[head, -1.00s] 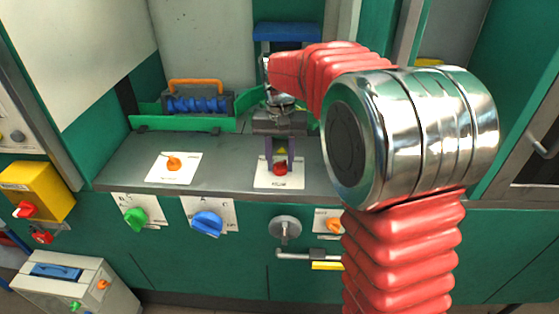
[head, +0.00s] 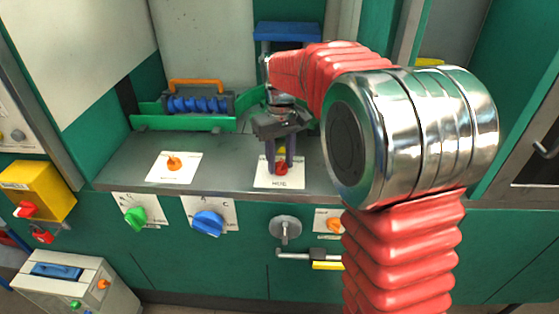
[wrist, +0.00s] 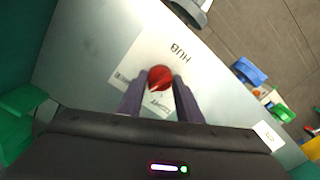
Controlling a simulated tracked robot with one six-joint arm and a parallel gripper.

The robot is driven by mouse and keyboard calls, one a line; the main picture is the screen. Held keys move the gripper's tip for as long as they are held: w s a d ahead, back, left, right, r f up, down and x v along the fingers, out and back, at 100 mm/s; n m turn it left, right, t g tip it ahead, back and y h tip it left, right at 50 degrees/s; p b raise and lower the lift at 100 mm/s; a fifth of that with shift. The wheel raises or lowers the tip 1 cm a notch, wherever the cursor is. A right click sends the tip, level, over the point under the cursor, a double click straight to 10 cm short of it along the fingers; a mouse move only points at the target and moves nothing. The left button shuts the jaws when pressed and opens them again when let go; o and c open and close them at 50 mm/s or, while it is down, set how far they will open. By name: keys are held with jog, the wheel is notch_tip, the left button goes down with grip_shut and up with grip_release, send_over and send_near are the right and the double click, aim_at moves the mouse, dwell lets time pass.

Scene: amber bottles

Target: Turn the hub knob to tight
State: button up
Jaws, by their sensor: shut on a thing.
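The hub knob (head: 282,169) is red and stands on a white plate (head: 264,183) on the grey counter. In the wrist view the knob (wrist: 160,77) sits between my two purple fingers, and the plate (wrist: 172,32) reads "HUB". My gripper (head: 281,163) points down from above and is shut on the knob. The fingers and the gripper body hide part of the plate, and I cannot read where the knob points.
An orange knob (head: 174,163) on its own white plate is to the left. Green (head: 137,217) and blue (head: 208,223) knobs and a grey round fitting (head: 285,230) are on the front panel below. A blue-coiled rack (head: 197,105) stands behind.

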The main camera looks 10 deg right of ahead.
aim_at(280, 162)
jog(key=n, duration=1.1)
jog(key=shift+d+n, duration=0.1)
jog(key=shift+n, duration=0.2)
dwell(0.3)
jog(key=o, duration=1)
jog(key=shift+r, duration=0.1)
notch_tip(280, 162, up, 14)
jog(key=shift+f, duration=0.25)
